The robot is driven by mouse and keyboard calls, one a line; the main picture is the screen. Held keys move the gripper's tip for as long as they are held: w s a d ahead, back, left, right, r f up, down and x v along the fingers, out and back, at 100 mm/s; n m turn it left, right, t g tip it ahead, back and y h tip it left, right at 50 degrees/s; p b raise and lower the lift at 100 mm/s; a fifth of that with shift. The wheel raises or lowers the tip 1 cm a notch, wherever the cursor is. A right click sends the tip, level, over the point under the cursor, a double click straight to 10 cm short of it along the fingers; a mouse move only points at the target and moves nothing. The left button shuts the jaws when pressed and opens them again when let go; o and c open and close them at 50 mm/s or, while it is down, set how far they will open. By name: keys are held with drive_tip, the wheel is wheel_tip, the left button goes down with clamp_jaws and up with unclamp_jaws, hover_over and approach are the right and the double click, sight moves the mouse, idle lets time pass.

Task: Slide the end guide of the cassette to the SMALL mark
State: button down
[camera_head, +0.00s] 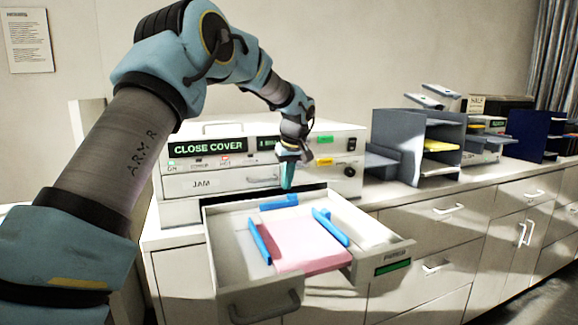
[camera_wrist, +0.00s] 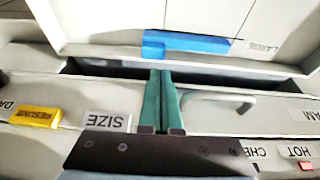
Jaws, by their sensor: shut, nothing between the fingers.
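The cassette (camera_head: 228,271) is a pulled-out drawer with pink paper (camera_head: 303,244) in it. Its blue end guide (camera_head: 279,202) lies across the back of the paper; it also shows in the wrist view (camera_wrist: 200,43), beside an upside-down LARGE mark (camera_wrist: 262,45). I cannot make out a SMALL mark. My gripper (camera_head: 288,187) has green fingers, pressed together and empty, pointing down just behind the end guide. In the wrist view the fingertips (camera_wrist: 161,72) appear close to the guide's edge; I cannot tell whether they touch.
Blue side guides (camera_head: 260,241) (camera_head: 331,227) flank the paper. The machine (camera_head: 345,140) stands behind the drawer, its display (camera_head: 208,147) reading CLOSE COVER. In the wrist view, a SIZE label (camera_wrist: 106,121) and yellow RESUME button (camera_wrist: 36,117) are near the fingers. Grey shelves (camera_head: 430,150) stand right.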

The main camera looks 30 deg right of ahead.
drive_tip(key=shift+x, duration=0.75)
drive_tip(key=shift+s, duration=0.2)
drive_tip(key=s+b, duration=0.1)
drive_tip(key=s, duration=0.1)
drive_tip(key=s+b, duration=0.2)
drive_tip(key=s, duration=0.1)
drive_tip(key=s+a+b, duration=0.1)
drive_tip(key=s+b, duration=0.1)
drive_tip(key=shift+s+f, duration=0.2)
drive_tip(key=shift+s, duration=0.1)
drive_tip(key=shift+s+a+r, duration=0.1)
drive_tip(key=shift+s+r, duration=0.05)
drive_tip(key=shift+s, duration=0.35)
drive_tip(key=shift+r, duration=0.2)
